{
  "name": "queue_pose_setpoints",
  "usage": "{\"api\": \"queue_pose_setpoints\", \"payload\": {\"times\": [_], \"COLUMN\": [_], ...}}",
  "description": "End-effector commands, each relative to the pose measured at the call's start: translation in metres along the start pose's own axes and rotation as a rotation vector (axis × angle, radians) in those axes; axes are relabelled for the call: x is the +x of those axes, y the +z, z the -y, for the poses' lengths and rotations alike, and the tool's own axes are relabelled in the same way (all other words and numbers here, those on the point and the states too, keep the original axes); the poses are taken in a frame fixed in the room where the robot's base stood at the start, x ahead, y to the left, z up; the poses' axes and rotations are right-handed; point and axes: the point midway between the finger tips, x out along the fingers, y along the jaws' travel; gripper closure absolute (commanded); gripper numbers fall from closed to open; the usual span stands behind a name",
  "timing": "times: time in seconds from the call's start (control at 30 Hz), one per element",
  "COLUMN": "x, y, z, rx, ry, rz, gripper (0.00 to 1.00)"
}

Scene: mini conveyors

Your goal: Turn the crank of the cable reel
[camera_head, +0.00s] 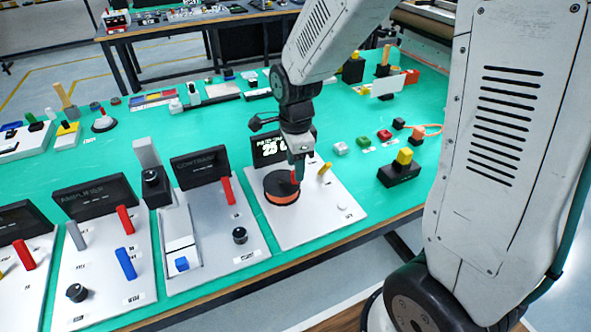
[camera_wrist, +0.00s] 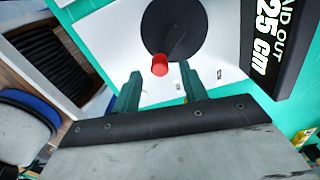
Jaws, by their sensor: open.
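The cable reel (camera_head: 281,191) is a dark round disc with an orange-brown rim on a white panel (camera_head: 315,222). Its crank handle is a small red knob, seen from above in the wrist view (camera_wrist: 160,65) at the disc's edge. The dark disc (camera_wrist: 178,25) lies beyond the knob there. My gripper (camera_head: 298,172) is over the reel in the head view and hides part of the crank. In the wrist view its two green fingers (camera_wrist: 163,85) are apart, one on each side below the knob. Nothing is held between them.
A display (camera_wrist: 272,40) reading "25 cm" stands behind the reel. A yellow lever (camera_head: 325,168) is on the same panel. A grey panel with a red lever (camera_head: 228,190) stands to the left, and a black box with a yellow button (camera_head: 404,157) to the right.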

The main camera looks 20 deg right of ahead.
Motion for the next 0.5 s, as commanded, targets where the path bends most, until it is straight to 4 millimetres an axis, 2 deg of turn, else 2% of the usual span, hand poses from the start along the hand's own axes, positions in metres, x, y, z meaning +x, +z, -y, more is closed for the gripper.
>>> {"api": "queue_pose_setpoints", "payload": {"times": [0.03, 0.2, 0.33, 0.5], "x": [-0.010, -0.037, -0.049, -0.052], "y": [0.000, 0.000, 0.000, 0.000], "z": [0.001, 0.001, 0.001, 0.000], "rx": [0.000, 0.000, 0.000, 0.000], "ry": [-0.005, -0.004, -0.002, 0.000], "rz": [0.001, 0.001, 0.000, 0.000], "gripper": [0.57, 0.57, 0.57, 0.57]}}
